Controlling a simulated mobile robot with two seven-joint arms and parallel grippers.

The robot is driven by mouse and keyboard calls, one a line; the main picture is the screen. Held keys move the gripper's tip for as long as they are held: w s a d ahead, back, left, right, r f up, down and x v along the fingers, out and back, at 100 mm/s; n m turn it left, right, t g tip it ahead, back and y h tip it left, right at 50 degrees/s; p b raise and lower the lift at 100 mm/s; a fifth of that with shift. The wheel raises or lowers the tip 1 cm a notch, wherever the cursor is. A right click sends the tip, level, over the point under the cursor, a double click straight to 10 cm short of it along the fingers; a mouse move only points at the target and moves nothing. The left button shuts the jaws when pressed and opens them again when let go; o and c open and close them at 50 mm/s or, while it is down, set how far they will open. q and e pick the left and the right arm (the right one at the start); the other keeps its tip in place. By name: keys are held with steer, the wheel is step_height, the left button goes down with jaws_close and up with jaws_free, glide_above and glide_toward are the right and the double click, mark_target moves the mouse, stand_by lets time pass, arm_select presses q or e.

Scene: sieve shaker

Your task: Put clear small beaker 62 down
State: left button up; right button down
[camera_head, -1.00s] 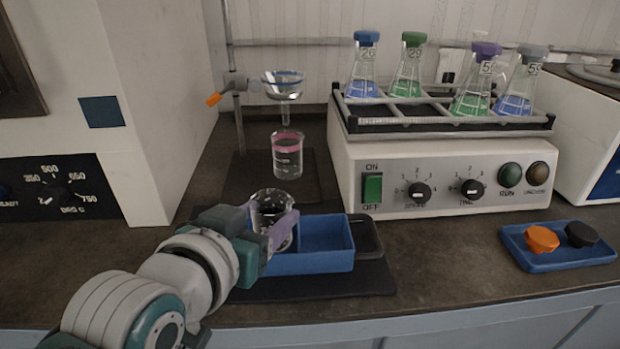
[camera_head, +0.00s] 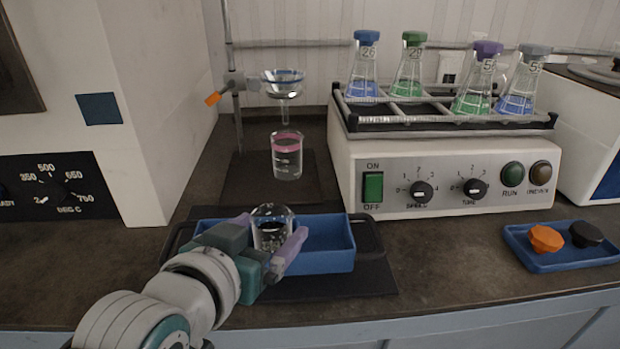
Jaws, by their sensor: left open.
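The clear small beaker (camera_head: 271,232) stands upright at the blue two-compartment tray (camera_head: 325,262), about the tray's middle. It has a dark patch inside; its number cannot be read. My left gripper (camera_head: 274,232) is open, with one purple finger on each side of the beaker. The gripper body hides the tray's left front and the beaker's base, so I cannot tell exactly what the base rests on. My right gripper is not in view.
Behind the tray, a beaker with a pink band (camera_head: 286,157) is below a funnel (camera_head: 283,82) on a stand. A shaker (camera_head: 440,175) holding capped flasks is at the right. A small blue tray (camera_head: 560,258) with orange and black stoppers lies far right. Bare bench lies between the trays.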

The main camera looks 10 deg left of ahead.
arm_select(q)
steer(key=shift+r, duration=0.3)
steer(key=s+a+r+g+p, duration=0.1)
steer(key=s+g, duration=0.2)
steer(key=s, duration=0.5)
steer(key=s+a+r+g+p, duration=0.1)
steer(key=s+a+r+g, duration=0.1)
steer(key=s, duration=0.7)
steer(key=s+a+r+g+y+p, duration=0.1)
steer(key=s+a+r+g+p, duration=0.1)
steer(key=s+g, duration=0.3)
steer(key=s, duration=0.3)
steer(key=shift+s+a+m, duration=0.15)
steer(key=shift+s+m, duration=0.2)
steer(key=shift+m, duration=0.05)
step_height(320, 180, up, 50)
steer(key=p, duration=5)
